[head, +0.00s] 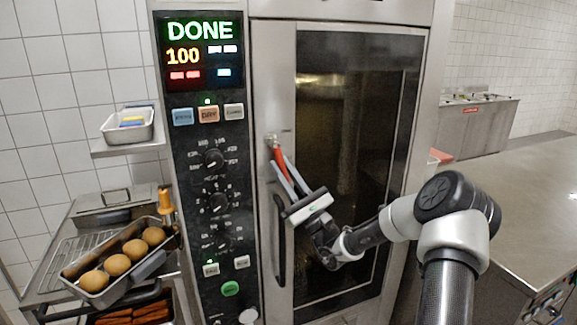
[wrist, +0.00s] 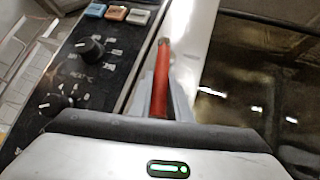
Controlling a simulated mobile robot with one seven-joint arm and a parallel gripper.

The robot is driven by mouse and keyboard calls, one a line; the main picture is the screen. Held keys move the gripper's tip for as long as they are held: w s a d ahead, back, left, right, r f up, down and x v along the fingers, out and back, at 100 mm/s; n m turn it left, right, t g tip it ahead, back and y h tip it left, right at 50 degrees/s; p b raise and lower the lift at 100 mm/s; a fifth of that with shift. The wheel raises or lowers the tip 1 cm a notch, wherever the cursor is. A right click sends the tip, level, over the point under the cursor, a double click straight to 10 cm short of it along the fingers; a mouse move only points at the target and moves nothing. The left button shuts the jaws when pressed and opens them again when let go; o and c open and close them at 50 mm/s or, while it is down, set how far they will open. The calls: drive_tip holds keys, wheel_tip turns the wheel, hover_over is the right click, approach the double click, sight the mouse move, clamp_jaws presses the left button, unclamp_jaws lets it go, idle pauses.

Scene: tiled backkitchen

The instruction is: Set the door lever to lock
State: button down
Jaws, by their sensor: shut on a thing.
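The door lever (head: 279,157) is a red handle on a metal pivot at the left edge of the oven door (head: 312,120). It points downward and slightly to the right in the head view. My gripper (head: 287,178) is at the lever's lower part, with its fingers on either side of it. In the wrist view the red lever (wrist: 162,80) runs up between the fingers (wrist: 160,98), and my gripper is shut on it. The lever's lower end is hidden between the fingers. The door looks closed against its frame.
A control panel (head: 208,130) with a display reading DONE and 100, buttons and knobs stands left of the door. A dark vertical door handle (head: 279,240) hangs below my gripper. A tray of buns (head: 112,270) sits lower left. A steel counter (head: 520,215) is at right.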

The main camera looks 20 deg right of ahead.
drive_tip(key=shift+a+f+m+t+h+p, duration=0.1)
drive_tip(key=shift+a+m+t+h+p, duration=0.25)
drive_tip(key=shift+m+h, duration=0.6)
drive_tip(key=shift+a+m+t+h+p, duration=0.1)
drive_tip(key=shift+a+m+t+h, duration=0.1)
drive_tip(key=shift+m+t+h, duration=0.65)
drive_tip(key=shift+a+f+m+t+h+p, duration=0.1)
drive_tip(key=shift+a+m+h+p, duration=0.15)
drive_tip(key=shift+m+h, duration=0.75)
drive_tip(key=shift+a+m, duration=0.15)
drive_tip(key=shift+m, duration=0.35)
drive_tip(key=c, duration=1.6)
unclamp_jaws()
drive_tip(key=shift+c, duration=0.2)
drive_tip(key=shift+r, duration=0.1)
drive_tip(key=b+v, duration=0.2)
drive_tip(key=v, duration=1.5)
drive_tip(key=shift+s+f, duration=0.2)
